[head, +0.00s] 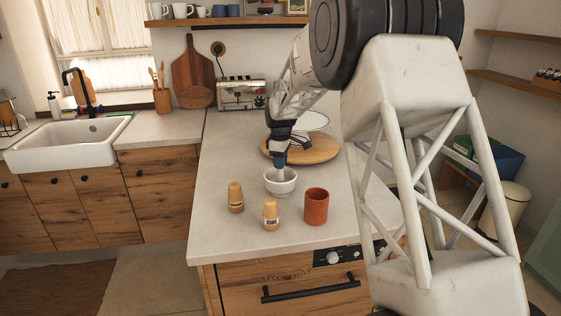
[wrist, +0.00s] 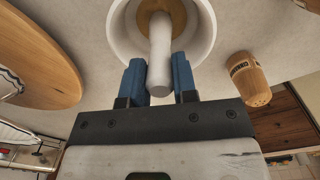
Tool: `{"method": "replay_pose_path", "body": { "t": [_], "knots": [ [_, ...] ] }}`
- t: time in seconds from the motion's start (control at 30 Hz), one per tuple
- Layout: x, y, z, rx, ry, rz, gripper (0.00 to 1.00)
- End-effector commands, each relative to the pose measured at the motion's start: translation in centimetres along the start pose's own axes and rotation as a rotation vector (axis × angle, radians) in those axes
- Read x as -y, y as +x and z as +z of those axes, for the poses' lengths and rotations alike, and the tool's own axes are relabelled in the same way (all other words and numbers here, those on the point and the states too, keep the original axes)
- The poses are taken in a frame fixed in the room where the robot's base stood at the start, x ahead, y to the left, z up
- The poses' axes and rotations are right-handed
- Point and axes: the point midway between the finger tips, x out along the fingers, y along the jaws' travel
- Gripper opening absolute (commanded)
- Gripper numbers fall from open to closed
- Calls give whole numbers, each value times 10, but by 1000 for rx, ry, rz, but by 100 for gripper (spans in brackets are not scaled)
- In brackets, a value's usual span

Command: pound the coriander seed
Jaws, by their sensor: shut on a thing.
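A white mortar (head: 281,186) stands on the pale counter, and its bowl (wrist: 197,42) fills the top of the wrist view. Brownish contents (wrist: 150,14), perhaps the coriander seed, lie in the bowl; single seeds cannot be made out. My gripper (wrist: 160,78) is shut on a white pestle (wrist: 160,55), with a blue finger on each side of it. The pestle's far end reaches into the bowl; whether it touches the contents I cannot tell. In the head view my gripper (head: 281,161) is right above the mortar.
Two wooden shakers, one left (head: 236,197) and one in front (head: 270,214), stand near the mortar. A terracotta cup (head: 316,207) is to its right. A round wooden board (head: 318,150) with a pale item on it lies behind. The counter's left side is clear.

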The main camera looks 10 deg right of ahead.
Motion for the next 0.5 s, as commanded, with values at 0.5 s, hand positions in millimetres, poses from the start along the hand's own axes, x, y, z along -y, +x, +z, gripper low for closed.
{"method": "replay_pose_path", "body": {
  "t": [0.5],
  "knots": [
    [-4, 2, 8, 1, 1, -1, 3]
  ]
}}
